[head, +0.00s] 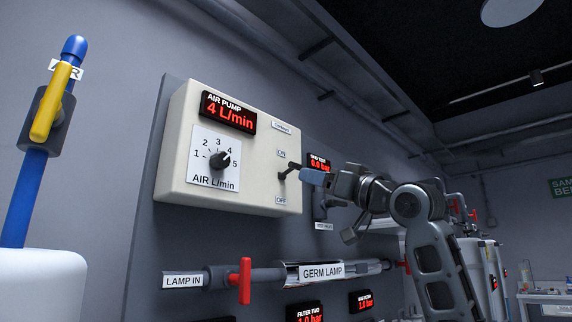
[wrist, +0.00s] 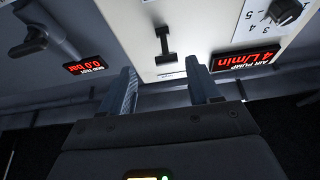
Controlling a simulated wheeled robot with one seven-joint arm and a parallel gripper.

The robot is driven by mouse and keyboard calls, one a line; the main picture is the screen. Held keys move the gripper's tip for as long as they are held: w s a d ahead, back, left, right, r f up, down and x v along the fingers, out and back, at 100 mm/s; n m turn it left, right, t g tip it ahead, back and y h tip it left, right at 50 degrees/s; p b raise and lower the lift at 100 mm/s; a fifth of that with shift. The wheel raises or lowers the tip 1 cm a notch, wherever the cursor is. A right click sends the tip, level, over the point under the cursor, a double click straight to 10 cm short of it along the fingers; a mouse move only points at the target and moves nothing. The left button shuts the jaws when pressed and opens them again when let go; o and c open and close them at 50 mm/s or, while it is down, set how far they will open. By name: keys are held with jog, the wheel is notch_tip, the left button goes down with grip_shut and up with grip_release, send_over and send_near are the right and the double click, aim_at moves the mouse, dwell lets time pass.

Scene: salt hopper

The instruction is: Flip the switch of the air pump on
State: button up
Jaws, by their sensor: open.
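The air pump (head: 245,130) is a cream box on a dark panel, with a red display reading 4 L/min and a black knob. Its switch (head: 290,169) is a dark lever between the ON label above and the OFF label below. In the head view its outer end slants upward; whether it is set at ON is unclear. The wrist view shows the pump upside down, with the switch (wrist: 165,45) just beyond the fingertips. My gripper (head: 303,177) is open and empty, right beside the switch. The fingers (wrist: 160,68) stand apart on either side of its line; contact cannot be told.
A second red display (wrist: 83,66) and a grey valve handle (wrist: 37,40) are close beside my fingers. Below the pump runs the germ lamp tube (head: 325,272) with a red valve handle (head: 245,281). A blue pipe with a yellow handle (head: 50,102) stands at the left.

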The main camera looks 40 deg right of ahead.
aim_at(298, 166)
jog(key=x, duration=0.2)
jog(key=r+p+x, duration=0.1)
jog(key=x, duration=0.2)
jog(key=p+x, duration=0.1)
jog(key=x, duration=0.2)
jog(key=shift+s+a+r, duration=0.3)
